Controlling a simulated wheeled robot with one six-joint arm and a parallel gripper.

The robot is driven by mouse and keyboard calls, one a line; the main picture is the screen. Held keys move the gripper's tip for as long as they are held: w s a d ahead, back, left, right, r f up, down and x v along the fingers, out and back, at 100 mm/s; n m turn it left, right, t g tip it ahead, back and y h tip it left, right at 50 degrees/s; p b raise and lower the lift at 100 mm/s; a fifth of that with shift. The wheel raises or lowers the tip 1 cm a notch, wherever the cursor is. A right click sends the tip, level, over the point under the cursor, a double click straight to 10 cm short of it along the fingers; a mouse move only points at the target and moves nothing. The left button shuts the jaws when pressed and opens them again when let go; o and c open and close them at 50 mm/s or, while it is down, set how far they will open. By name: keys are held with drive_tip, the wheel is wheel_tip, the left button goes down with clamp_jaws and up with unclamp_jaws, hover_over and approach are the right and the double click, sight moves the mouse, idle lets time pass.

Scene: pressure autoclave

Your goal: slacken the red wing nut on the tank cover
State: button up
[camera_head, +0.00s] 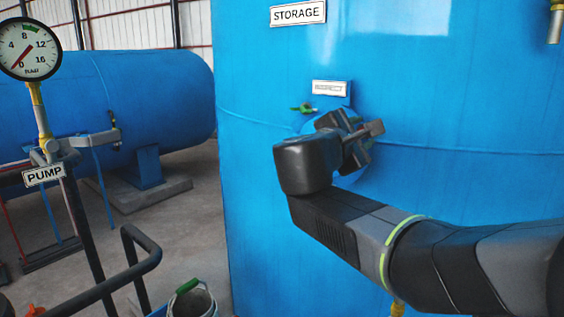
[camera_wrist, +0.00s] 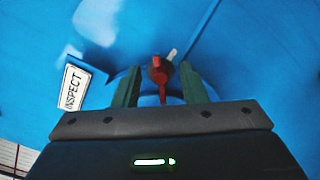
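The red wing nut (camera_wrist: 160,76) shows in the wrist view on the round blue cover (camera_wrist: 150,97) of the tank, with a pale pin beside it. My gripper (camera_wrist: 159,83) is open, with one dark green finger on each side of the nut and gaps showing between the nut and both fingers. I cannot tell exactly how deep the fingertips reach. In the head view my gripper (camera_head: 352,138) is in front of the cover and hides the red nut and most of the cover.
A green-handled fitting (camera_head: 303,108) sits on the tank just left of my gripper. A small label (camera_head: 330,88) is above it, reading INSPECT in the wrist view. The blue storage tank (camera_head: 255,200) fills the right side. A pump gauge (camera_head: 30,49) and black railing (camera_head: 105,285) stand left.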

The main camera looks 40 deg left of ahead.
drive_tip(key=s+d+m+b, duration=0.2)
drive_tip(key=s+m+b, duration=0.15)
drive_tip(key=s, duration=1.05)
drive_tip(key=w+d+f+m+g+y+p, duration=0.1)
drive_tip(key=w+d+m+g+y, duration=0.15)
drive_tip(key=m, duration=0.45)
drive_tip(key=w+d+f+m+g+y, duration=0.1)
drive_tip(key=w+d+f+m+g, duration=0.1)
drive_tip(key=w+d+m+g, duration=0.3)
wheel_tip(320, 180, up, 7)
drive_tip(key=s+d+m+y+p, duration=0.2)
drive_tip(key=m+y, duration=0.4)
drive_tip(key=m, duration=0.9)
drive_tip(key=w+a+f+m+b, duration=0.1)
drive_tip(key=w+a, duration=0.2)
drive_tip(key=w+a+f+m+y+b, duration=0.1)
drive_tip(key=w+a+f, duration=0.1)
drive_tip(key=w+a, duration=0.1)
drive_tip(key=w+a+f+m+y+b, duration=0.1)
drive_tip(key=w+a+f+b, duration=0.1)
drive_tip(key=w+a, duration=0.1)
drive_tip(key=shift+a+m+t+y, duration=0.25)
drive_tip(key=shift+a+m+t, duration=0.1)
drive_tip(key=shift+a, duration=0.3)
